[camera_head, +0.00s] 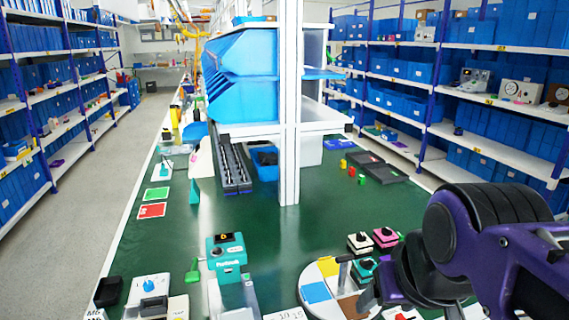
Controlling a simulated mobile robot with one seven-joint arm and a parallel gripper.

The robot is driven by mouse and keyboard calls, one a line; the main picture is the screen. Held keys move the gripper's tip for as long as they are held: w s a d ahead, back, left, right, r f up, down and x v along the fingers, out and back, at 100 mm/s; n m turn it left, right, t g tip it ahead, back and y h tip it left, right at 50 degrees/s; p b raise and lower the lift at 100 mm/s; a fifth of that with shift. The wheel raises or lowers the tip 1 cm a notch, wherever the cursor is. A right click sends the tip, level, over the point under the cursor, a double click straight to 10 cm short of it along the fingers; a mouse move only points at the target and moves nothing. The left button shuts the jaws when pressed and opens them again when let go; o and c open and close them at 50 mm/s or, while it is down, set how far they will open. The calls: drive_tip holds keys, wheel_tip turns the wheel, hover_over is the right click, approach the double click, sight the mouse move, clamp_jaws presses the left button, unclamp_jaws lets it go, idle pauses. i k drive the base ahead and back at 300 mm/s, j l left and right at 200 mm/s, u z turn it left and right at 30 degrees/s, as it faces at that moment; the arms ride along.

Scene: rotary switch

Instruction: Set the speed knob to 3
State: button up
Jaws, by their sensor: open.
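Several knobbed devices stand on the green bench, and I cannot read which one carries the speed knob. A teal device (227,262) with a dark knob on top stands near the front centre. Small boxes with black knobs stand to its right: a white-and-black one (359,243), a pink one (385,238) and a teal one (364,269). A white box with a blue dial (150,284) is at the front left. My gripper (372,288) is at the lower right, open, close to the small boxes and partly hidden by my purple arm. No knob is visibly held.
A round multicoloured disc (317,291) lies at the front edge beside my gripper. A white post (289,130) with blue bins (243,85) rises mid-bench. Dark trays (377,167) lie at the back right. The green bench surface (285,225) is clear in the middle.

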sight(148, 286)
drive_tip(key=j, duration=0.25)
drive_tip(key=i+j, duration=0.15)
drive_tip(key=j, duration=0.15)
drive_tip(key=u, duration=1.3)
drive_tip(key=i+l+u, duration=0.25)
drive_tip(key=l, duration=0.15)
drive_tip(key=k, duration=0.1)
